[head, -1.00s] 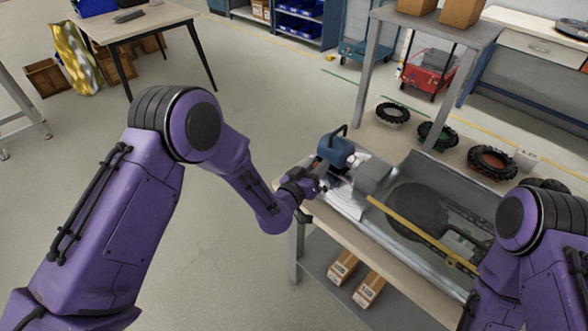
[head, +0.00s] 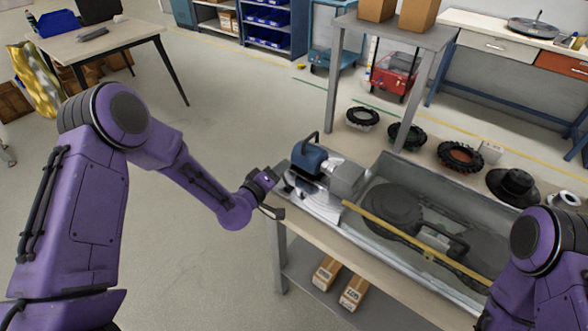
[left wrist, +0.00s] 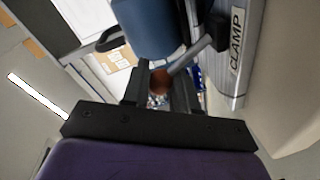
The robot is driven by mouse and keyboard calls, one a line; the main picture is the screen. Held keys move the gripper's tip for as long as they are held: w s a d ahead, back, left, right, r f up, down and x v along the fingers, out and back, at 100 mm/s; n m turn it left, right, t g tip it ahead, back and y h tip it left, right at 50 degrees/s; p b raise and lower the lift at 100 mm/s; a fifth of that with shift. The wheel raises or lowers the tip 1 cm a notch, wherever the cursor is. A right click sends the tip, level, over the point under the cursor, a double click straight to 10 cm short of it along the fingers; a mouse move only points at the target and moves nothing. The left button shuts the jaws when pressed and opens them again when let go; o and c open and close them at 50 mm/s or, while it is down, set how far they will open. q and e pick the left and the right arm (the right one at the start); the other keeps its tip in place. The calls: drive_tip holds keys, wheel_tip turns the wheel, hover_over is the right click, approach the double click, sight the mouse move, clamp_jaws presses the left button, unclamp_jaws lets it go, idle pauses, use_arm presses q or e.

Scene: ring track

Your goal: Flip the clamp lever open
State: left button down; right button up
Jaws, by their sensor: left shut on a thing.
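The clamp lever shows in the left wrist view as a grey rod (left wrist: 190,56) with a reddish-brown ball knob (left wrist: 159,82). The rod slants up to the right toward a grey metal body with a label reading CLAMP (left wrist: 236,42). My left gripper (left wrist: 160,94) is shut on the knob, one finger on each side. In the head view my left gripper (head: 281,177) is at the left side of the blue-topped machine (head: 308,161), and the lever is too small or hidden there. My right arm shows at the right edge, its gripper out of view.
The machine stands at the left end of a workbench beside a grey metal tray (head: 365,213) with a yellow bar (head: 400,230) across it. Two cardboard boxes (head: 326,272) lie on the shelf below. The floor left of the bench is clear.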

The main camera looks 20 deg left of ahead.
use_arm(q)
drive_tip(key=shift+s+d+f, duration=0.1)
drive_tip(key=shift+s+d, duration=0.05)
idle(0.3)
drive_tip(key=c, duration=1)
unclamp_jaws()
drive_tip(key=shift+o, duration=0.2)
drive_tip(key=b+v, duration=0.2)
drive_tip(key=v, duration=0.8)
drive_tip(key=shift+s, duration=0.15)
